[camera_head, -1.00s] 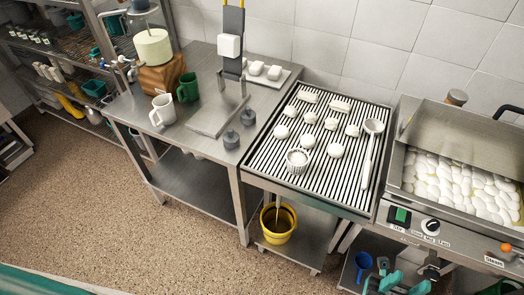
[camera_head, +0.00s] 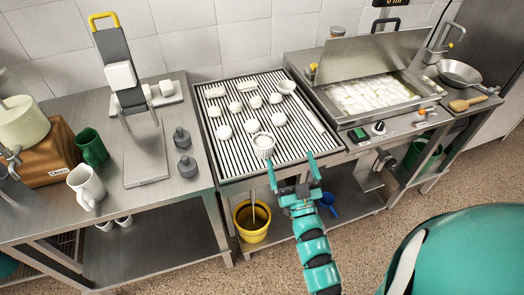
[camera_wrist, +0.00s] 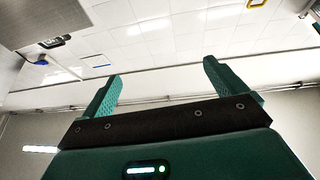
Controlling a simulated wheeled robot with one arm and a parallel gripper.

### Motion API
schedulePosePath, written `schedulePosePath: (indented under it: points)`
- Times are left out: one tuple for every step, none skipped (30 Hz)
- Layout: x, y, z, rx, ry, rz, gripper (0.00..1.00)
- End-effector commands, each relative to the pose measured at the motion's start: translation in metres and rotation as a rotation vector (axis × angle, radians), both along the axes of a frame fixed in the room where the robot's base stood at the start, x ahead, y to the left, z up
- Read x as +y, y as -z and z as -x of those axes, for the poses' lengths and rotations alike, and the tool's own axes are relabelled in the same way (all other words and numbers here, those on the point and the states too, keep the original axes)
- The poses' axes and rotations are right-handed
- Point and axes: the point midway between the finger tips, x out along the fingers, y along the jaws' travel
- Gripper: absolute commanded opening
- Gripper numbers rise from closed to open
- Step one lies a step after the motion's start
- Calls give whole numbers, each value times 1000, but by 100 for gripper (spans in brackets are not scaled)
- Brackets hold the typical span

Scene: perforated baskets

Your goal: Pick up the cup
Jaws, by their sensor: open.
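A white mug (camera_head: 86,186) stands upright on the left steel table in the head view. A green mug (camera_head: 92,147) stands just behind it. A small white ribbed cup (camera_head: 263,145) sits at the front of the slatted rack (camera_head: 232,172), among white lumps. My gripper (camera_head: 292,170) is open and empty, in front of the rack's front edge and to the right of the ribbed cup in the picture. In the wrist view my gripper (camera_wrist: 161,75) points its spread fingers toward the ceiling and wall, and no cup shows there.
A press stand (camera_head: 122,75) and two dark weights (camera_head: 184,152) stand between the mugs and the rack. A long ladle (camera_head: 305,108) lies at the rack's right. An open-lidded pan unit (camera_head: 370,70) stands further right. A yellow bucket (camera_head: 252,220) is below.

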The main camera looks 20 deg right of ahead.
Motion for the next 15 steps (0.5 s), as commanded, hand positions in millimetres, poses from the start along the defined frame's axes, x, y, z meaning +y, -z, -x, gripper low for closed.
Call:
schedulePosePath:
  points:
    - [1, 13, -4, 66, -8, -2, 96]
    - [2, 19, -6, 108, -14, -2, 96]
    - [4, 30, -9, 165, -21, -3, 96]
    - [5, 38, -11, 209, -29, -4, 96]
    - [7, 44, -11, 245, -35, -2, 96]
    - [10, 51, -12, 288, -43, -1, 96]
    - [11, 57, -12, 321, -49, -1, 96]
    - [13, 62, -12, 346, -54, -1, 96]
    - [14, 68, -12, 381, -60, 1, 96]
    - [16, 72, -12, 401, -62, 1, 96]
    - [17, 75, -12, 416, -66, 2, 96]
    - [18, 78, -11, 435, -70, 3, 96]
    - [19, 80, -12, 447, -72, 4, 96]
    - [19, 81, -12, 454, -74, 3, 96]
    - [19, 81, -14, 459, -75, 4, 96]
